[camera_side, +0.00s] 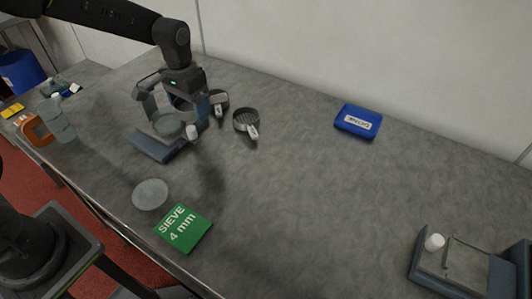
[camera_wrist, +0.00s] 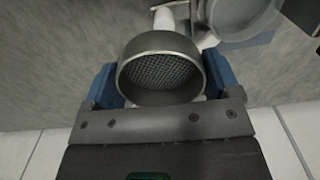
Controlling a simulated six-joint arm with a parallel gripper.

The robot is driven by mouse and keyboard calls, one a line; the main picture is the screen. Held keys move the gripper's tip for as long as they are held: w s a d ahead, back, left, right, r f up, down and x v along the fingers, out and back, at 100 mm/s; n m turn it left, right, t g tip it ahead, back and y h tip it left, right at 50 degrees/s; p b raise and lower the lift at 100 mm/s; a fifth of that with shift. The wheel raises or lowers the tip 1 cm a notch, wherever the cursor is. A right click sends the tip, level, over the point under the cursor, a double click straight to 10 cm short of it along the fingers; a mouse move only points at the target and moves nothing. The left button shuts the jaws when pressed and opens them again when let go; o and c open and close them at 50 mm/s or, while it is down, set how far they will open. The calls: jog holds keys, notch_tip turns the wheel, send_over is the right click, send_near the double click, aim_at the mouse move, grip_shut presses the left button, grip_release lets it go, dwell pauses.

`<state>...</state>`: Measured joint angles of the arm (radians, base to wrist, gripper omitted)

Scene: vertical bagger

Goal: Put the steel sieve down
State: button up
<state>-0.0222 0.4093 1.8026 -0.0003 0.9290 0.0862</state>
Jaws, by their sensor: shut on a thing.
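My gripper (camera_side: 188,102) is at the left-centre of the bench, over or beside the grey-blue device. In the wrist view my gripper (camera_wrist: 161,86) has its blue fingers on both sides of the steel sieve (camera_wrist: 160,78), shut on it. The sieve is a round grey rim with a dark mesh; a white piece shows beyond it. In the side view I cannot clearly pick out the held sieve among the parts around the gripper. A green card (camera_side: 183,228) marked "SIEVE 4 mm" lies near the front edge. A pale grey disc (camera_side: 150,194) lies flat beside it.
The grey-blue device (camera_side: 148,148) stands close below the gripper. A round dark item with a pale handle (camera_side: 246,120) lies right of it. A blue case (camera_side: 358,121) lies at the back. Another device (camera_side: 440,262) stands front right. The bench middle is clear.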

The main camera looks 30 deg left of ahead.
jog(key=shift+m, duration=0.5)
jog(key=w+d, duration=0.1)
jog(key=d, duration=0.1)
jog(key=w+d, duration=0.1)
jog(key=d, duration=0.2)
jog(key=w+d, duration=0.1)
jog(key=d, duration=0.1)
jog(key=shift+d+f, duration=0.3)
send_over(265, 162)
notch_tip(265, 162, down, 6)
jog(key=shift+f, duration=2.25)
jog(key=o, duration=0.8)
jog(key=shift+s+f, duration=0.1)
jog(key=shift+f, duration=0.05)
jog(key=shift+o, duration=0.2)
